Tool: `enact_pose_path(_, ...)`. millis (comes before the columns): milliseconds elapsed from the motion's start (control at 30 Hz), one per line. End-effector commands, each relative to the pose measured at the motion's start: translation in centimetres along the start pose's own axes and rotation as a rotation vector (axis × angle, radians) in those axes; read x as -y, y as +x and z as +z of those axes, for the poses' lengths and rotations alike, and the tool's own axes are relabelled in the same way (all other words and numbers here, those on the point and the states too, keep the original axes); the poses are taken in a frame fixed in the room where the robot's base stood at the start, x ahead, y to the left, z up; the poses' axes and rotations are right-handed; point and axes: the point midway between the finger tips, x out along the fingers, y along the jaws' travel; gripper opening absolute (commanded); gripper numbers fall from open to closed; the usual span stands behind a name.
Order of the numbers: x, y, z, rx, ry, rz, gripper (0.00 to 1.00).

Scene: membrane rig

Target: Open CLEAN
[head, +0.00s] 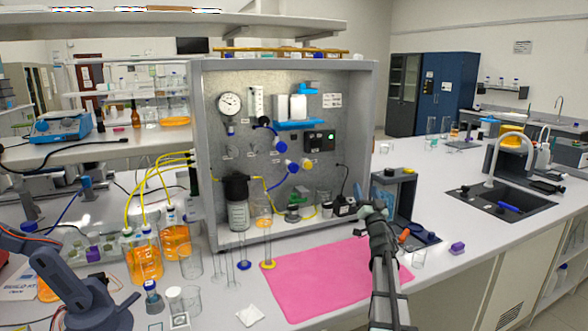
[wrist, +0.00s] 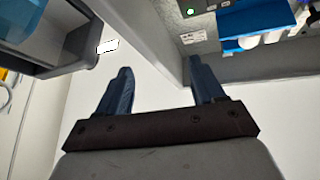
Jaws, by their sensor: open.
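The rig panel (head: 225,140) stands upright in a grey frame on the bench. My gripper (head: 371,209) is in front of the panel's right edge, apart from the valves. In the wrist view my gripper (wrist: 160,66) has its two blue fingers apart with nothing between them. The valves are not clear in the wrist view.
A blue tray (wrist: 240,43) and the frame's side wall (wrist: 160,45) show in the wrist view. A grey stand (head: 407,183) is right of my gripper. A pink mat (head: 310,280) lies in front. Orange-filled bottles (head: 145,262) and glass cylinders (head: 267,248) stand left.

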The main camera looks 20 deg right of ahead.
Motion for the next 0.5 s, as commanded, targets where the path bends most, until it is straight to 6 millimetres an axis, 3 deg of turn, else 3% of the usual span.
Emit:
enact_pose_path(33,2.9,0.4,1.1,0.024,-0.001,-0.026,0.68)
enact_pose_path(200,10.8,1.3,4.3,0.095,-0.016,-0.101,0.68)
enact_pose_path(300,14.5,1.5,5.8,0.127,-0.027,-0.135,0.68)
enact_pose_path(500,18.8,1.5,7.3,0.162,-0.041,-0.175,0.68)
